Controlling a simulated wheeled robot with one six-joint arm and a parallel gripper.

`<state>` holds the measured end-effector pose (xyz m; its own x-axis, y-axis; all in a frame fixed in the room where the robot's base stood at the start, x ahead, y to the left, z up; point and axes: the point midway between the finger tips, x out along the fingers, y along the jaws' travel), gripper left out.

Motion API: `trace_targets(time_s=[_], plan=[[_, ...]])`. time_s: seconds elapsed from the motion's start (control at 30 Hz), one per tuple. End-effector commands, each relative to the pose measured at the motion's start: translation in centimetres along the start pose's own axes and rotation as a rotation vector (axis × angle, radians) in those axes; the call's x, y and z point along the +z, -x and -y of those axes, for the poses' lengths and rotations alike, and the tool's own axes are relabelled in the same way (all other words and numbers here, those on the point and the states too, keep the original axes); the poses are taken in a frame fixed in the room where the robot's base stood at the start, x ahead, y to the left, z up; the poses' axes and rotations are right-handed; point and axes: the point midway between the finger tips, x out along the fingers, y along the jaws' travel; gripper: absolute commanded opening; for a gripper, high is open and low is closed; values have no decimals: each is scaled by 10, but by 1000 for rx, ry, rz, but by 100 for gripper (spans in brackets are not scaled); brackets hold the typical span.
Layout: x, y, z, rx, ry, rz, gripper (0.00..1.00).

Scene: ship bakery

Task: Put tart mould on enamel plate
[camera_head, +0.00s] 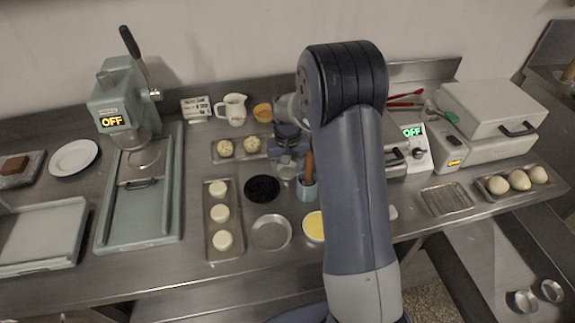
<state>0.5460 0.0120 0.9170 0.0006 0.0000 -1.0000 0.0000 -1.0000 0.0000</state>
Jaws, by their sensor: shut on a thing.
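My gripper (288,160) is over the middle of the steel counter, pointing down and partly hidden by my own arm. It is shut on a small shiny metal cup shape, which looks like the tart mould (287,173). Whether the mould touches the counter I cannot tell. A round white plate, which looks like the enamel plate (73,157), lies empty on the counter at the far left, well away from my gripper.
A green press (125,100) and its long tray stand between the plate and my gripper. A tray of pale rounds (220,258), a black disc (262,189), a shallow metal dish (271,232) and a blue-grey cup (307,190) lie close by. Small metal moulds (525,301) sit lower right.

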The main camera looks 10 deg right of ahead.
Motion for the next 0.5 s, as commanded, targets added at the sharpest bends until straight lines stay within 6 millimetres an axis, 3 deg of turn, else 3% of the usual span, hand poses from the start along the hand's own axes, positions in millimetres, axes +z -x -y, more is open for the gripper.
trace_targets(time_s=[0.2,0.23,0.33,0.5], plan=[[0,-5,0,0,0,0,39],[0,-3,0,0,0,0,62],[0,-3,0,0,0,0,69],[0,-2,0,0,0,0,69]])
